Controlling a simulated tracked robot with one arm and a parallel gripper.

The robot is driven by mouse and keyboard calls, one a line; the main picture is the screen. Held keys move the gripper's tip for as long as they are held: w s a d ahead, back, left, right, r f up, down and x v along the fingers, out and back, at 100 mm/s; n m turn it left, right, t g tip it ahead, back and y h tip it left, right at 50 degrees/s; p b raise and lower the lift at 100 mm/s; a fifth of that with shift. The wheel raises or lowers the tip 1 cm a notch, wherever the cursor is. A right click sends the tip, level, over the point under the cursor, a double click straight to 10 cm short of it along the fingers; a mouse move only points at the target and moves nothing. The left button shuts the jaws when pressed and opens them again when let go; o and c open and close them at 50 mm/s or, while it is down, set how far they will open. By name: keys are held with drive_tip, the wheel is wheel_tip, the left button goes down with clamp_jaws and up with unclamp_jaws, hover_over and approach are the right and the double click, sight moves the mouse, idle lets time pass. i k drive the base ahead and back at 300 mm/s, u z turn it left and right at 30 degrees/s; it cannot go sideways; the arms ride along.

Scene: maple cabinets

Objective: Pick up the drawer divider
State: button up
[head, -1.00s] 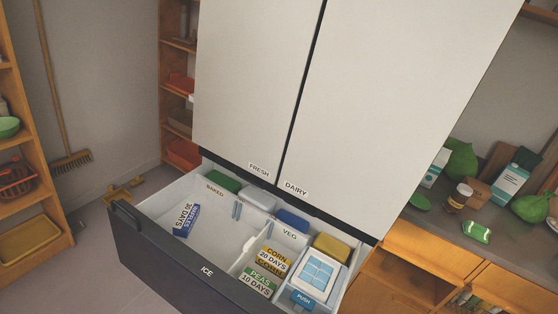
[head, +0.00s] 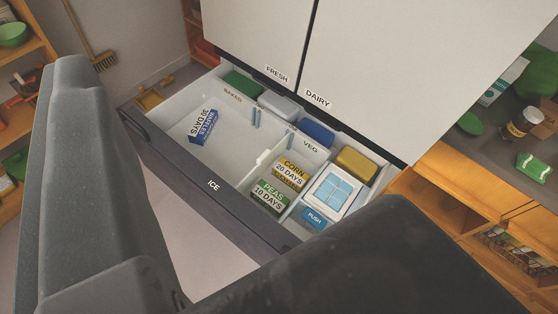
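A white drawer divider (head: 262,164) stands upright in the open freezer drawer (head: 185,165), between the wide left compartment and the packets to its right. A blue-and-white packet reading "30 DAYS" (head: 203,126) leans in the left compartment. Yellow corn (head: 291,172) and green peas (head: 270,194) packets are right of the divider. Large dark grey parts of my arm fill the left (head: 85,190) and lower right of the view. I cannot make out my gripper's fingertips. Nothing of mine is seen touching the divider.
An ice tray (head: 332,191) and a blue "PUSH" piece (head: 314,219) sit at the drawer's right. Several coloured lidded boxes line its back. Fridge doors (head: 430,70) are shut above. Cabinets with a cluttered counter (head: 500,140) stand right, shelves (head: 20,110) left.

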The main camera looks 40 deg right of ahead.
sight(269, 156)
drive_tip(key=u, duration=0.05)
drive_tip(key=i, duration=1)
drive_tip(key=z, duration=0.05)
